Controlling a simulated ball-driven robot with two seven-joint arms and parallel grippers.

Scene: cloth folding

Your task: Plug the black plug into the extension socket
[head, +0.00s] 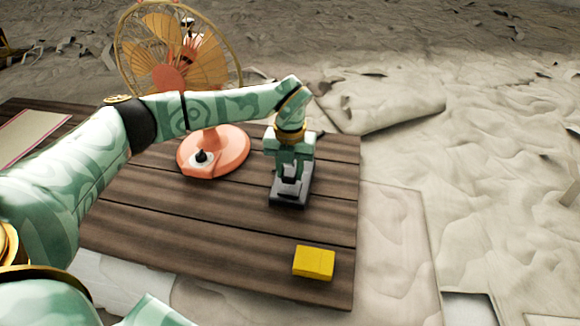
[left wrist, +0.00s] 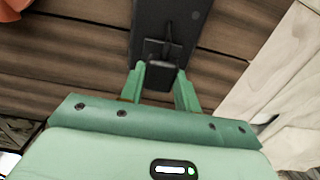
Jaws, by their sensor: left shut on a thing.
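The dark extension socket (head: 288,200) lies on the wooden table, below my left gripper in the head view. In the left wrist view the socket (left wrist: 150,18) runs up from between the fingers. My left gripper (head: 290,174) points down and is shut on the black plug (left wrist: 160,72), which also shows in the head view (head: 291,186). The plug is at the socket's near part, with a dark cord rising from it. I cannot tell whether its pins are in the socket. My right gripper is not in view.
An orange fan (head: 213,150) stands on the table left of my gripper, close under my left forearm. A yellow block (head: 313,262) lies near the table's front right corner. The wooden table (head: 210,235) is clear at the front middle.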

